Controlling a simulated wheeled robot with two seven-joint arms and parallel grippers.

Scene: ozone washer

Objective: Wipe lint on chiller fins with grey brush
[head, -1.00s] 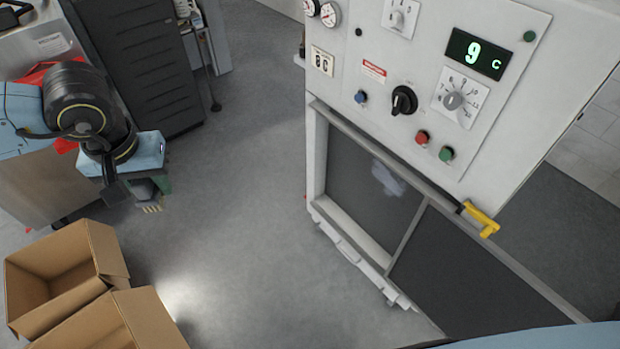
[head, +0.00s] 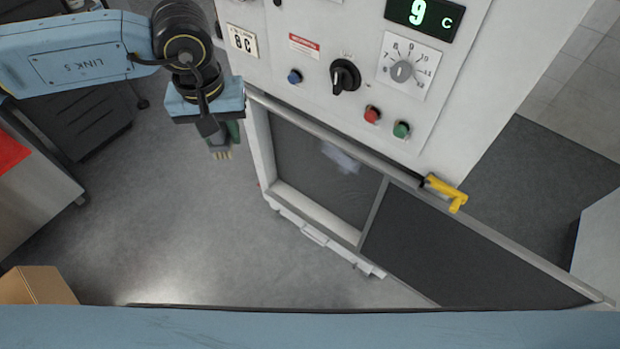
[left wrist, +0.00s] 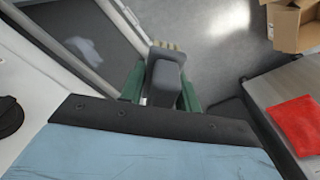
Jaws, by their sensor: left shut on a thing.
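The grey brush (left wrist: 168,78) is held between the green fingers of my left gripper (left wrist: 162,90), with its pale bristles pointing away from the hand. In the head view my left gripper (head: 226,131) is shut on it, and the bristles point down, left of the chiller opening and apart from the fins. The dark chiller fins (head: 310,183) fill the left opening of the white machine. A pale patch of lint (head: 341,158) lies on their upper part; it also shows in the left wrist view (left wrist: 84,50). My right gripper is out of view.
A yellow handle (head: 447,192) sticks out at the machine's rail. The panel above has a black knob (head: 344,76) and red and green buttons. A cardboard box (head: 38,286) stands at lower left. Open floor lies before the machine.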

